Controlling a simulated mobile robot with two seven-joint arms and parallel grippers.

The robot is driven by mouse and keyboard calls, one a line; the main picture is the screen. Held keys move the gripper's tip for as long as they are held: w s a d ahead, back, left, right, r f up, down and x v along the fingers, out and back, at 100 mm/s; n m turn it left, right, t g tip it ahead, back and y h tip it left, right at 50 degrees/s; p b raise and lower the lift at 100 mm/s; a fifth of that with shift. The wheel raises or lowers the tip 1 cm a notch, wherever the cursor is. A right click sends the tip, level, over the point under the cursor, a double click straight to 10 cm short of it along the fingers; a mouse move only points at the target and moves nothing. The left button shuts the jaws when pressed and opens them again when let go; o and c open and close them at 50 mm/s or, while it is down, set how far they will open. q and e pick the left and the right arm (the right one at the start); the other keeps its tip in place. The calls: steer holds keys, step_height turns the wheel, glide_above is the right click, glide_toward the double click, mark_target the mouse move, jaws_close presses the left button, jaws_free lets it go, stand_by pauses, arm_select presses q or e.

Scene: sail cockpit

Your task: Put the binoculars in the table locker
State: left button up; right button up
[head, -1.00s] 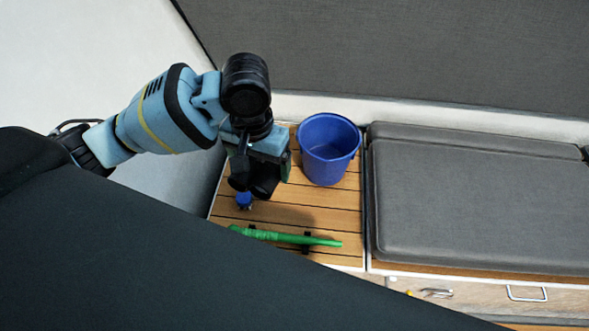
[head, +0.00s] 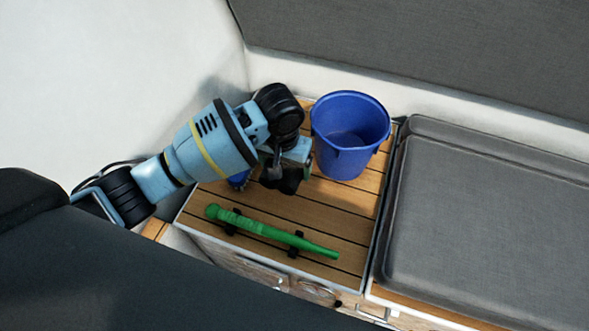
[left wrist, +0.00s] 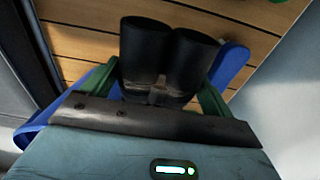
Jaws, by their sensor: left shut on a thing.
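The black binoculars (head: 284,180) are held in my left gripper (head: 290,166), above the slatted wooden top (head: 335,215) and just left of the blue bucket. In the left wrist view the two dark barrels of the binoculars (left wrist: 165,55) stick out between the green fingers (left wrist: 158,98), which are shut on them. The gripper hides part of the binoculars in the head view. I cannot tell which part of the furniture is the table locker. My right gripper is not in view.
A blue bucket (head: 350,135) stands at the back of the slatted top. A green baton-like thing (head: 270,232) lies along its front in black clips. A small blue thing (head: 238,180) is partly hidden by my arm. A grey cushion (head: 480,230) lies to the right.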

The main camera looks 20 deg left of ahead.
arm_select(q)
steer(key=shift+w+f, duration=0.3)
steer(key=shift+f, duration=0.2)
steer(key=shift+f, duration=0.25)
step_height(320, 180, down, 5)
steer(key=shift+f+b, duration=0.1)
steer(key=shift+b, duration=0.75)
steer(key=shift+f, duration=0.45)
step_height(320, 180, down, 3)
steer(key=shift+r+b, duration=0.1)
steer(key=shift+b, duration=0.4)
steer(key=shift+f, duration=0.3)
